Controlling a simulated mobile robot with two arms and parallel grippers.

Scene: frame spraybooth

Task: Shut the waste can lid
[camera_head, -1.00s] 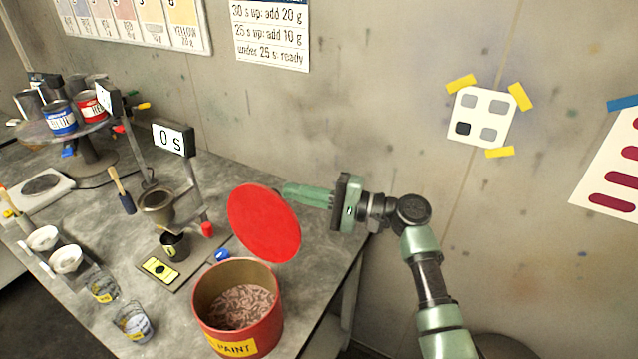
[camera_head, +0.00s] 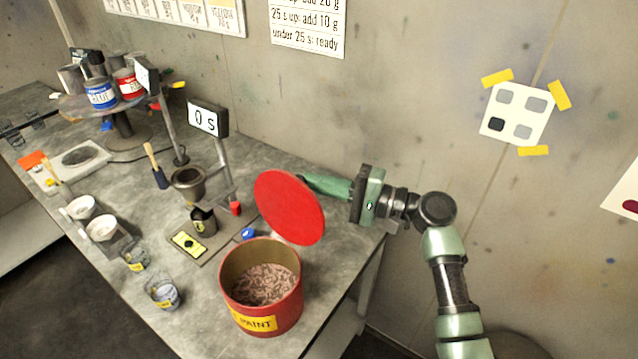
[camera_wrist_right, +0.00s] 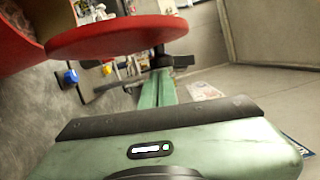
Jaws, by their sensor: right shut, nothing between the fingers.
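The red waste can (camera_head: 262,317), with a yellow label reading PAINT, stands on the grey bench near its right front edge. Its lid (camera_head: 290,208) is a red disc standing open, tilted up above the can's back right rim. Pinkish scraps show inside the can. My right gripper (camera_head: 325,185) reaches in from the right behind the lid, its tips partly hidden by it. In the right wrist view the shut, empty fingers (camera_wrist_right: 158,85) extend just past the lid (camera_wrist_right: 115,38). Whether they touch it I cannot tell. My left gripper is not in view.
Behind are a metal pot (camera_head: 188,182) and a display reading 0 s (camera_head: 205,119). Clear cups (camera_head: 162,293) stand at the front left. The wall rises behind the bench.

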